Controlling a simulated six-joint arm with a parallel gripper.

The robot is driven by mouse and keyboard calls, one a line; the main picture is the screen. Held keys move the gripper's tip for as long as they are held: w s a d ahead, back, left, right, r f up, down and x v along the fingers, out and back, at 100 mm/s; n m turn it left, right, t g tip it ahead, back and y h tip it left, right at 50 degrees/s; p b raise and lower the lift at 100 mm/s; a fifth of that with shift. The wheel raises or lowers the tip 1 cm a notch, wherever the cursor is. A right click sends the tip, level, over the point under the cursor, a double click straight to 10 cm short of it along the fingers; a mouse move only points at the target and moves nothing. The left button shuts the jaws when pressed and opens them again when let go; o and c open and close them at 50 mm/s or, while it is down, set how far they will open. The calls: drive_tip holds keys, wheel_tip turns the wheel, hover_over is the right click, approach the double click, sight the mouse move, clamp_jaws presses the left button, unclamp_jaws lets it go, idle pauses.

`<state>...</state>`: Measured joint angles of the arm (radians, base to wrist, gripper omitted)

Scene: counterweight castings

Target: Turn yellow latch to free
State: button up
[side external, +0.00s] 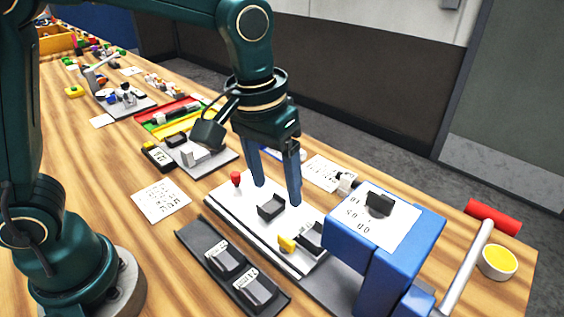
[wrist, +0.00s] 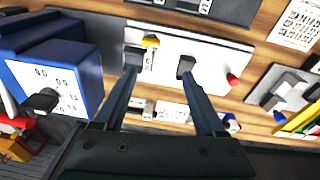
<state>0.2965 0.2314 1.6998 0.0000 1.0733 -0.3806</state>
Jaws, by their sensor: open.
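The yellow latch (side external: 287,244) is a small yellow piece on the white plate (side external: 224,200), beside a dark block (side external: 313,237) at the plate's near end. It also shows in the wrist view (wrist: 151,41), at the edge of that block. A second dark block (side external: 271,207) sits mid-plate, and a red knob (side external: 235,178) stands at the far end. My gripper (side external: 277,193) points down over the plate, open and apart from the latch. In the wrist view its fingers (wrist: 160,72) are spread with nothing visibly held; their exact height above the plate is unclear.
A blue machine (side external: 425,225) with a white label stands close beside the plate's near end. A dark tray (side external: 190,236) holding two castings (side external: 255,289) lies alongside. Printed cards (side external: 161,201) and other fixtures lie farther along the bench. A red-ended hammer (side external: 492,217) lies at right.

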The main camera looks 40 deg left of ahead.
drive_tip(key=g, duration=0.1)
hover_over(284, 240)
drive_tip(key=shift+m, duration=0.4)
wheel_tip(284, 240, down, 4)
drive_tip(key=shift+w+a+f, duration=0.1)
drive_tip(key=shift+f, duration=0.1)
drive_tip(key=shift+f+g, duration=0.3)
drive_tip(key=shift+f, duration=2.4)
